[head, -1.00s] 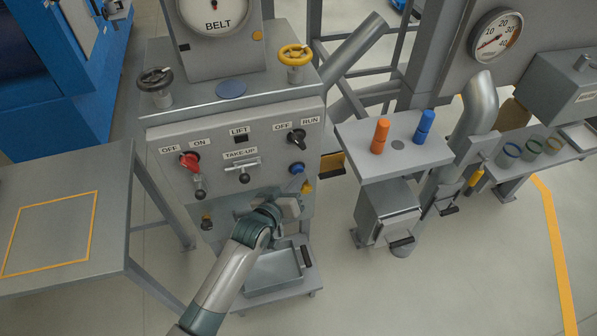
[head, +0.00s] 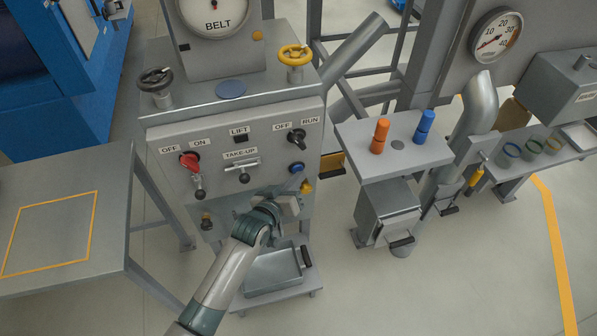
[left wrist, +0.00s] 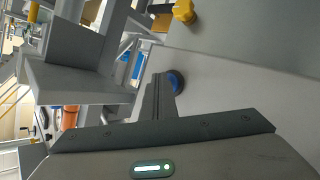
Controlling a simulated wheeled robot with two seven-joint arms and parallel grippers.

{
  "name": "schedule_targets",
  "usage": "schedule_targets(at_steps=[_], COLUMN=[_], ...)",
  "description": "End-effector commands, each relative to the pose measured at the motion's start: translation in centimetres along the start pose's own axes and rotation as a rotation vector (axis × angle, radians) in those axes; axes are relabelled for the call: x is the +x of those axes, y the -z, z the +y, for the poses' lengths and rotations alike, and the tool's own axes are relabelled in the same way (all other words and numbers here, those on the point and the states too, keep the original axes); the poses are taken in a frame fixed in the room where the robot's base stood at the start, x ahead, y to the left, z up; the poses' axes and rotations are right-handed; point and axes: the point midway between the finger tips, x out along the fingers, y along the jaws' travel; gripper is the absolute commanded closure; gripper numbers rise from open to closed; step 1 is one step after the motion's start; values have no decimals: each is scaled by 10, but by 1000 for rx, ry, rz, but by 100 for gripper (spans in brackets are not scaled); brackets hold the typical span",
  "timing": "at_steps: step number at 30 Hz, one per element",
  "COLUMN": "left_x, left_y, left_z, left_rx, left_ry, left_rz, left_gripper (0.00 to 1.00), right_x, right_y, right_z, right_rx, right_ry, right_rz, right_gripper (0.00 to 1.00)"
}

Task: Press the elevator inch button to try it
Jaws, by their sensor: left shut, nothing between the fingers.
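A round blue button (head: 297,168) sits at the lower right of the grey control panel (head: 222,158), below the OFF/RUN knob. No label on it is readable. My left gripper (head: 297,187) is shut and empty, just below the button, with its fingers pointing up toward the panel. In the left wrist view the blue button (left wrist: 176,81) shows right beside the tip of the shut fingers (left wrist: 160,92). I cannot tell whether they touch. My right gripper is not in view.
A yellow knob (head: 306,187) is close to my left gripper. A shelf (head: 363,165) with orange and blue cylinders stands right.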

Motion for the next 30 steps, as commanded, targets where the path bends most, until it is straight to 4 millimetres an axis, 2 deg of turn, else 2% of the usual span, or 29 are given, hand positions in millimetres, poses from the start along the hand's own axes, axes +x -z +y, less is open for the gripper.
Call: schedule_targets(at_steps=[15,30], left_x=[-12,-14], left_y=[-7,-10], left_z=[9,11], left_rx=[0,0], left_ry=[0,0], left_rz=[1,1], left_gripper=[100,100], right_x=[-11,-12], right_y=[1,1], right_z=[0,0], right_rx=[0,0], right_ry=[0,0], right_rz=[0,0], right_gripper=[69,69])
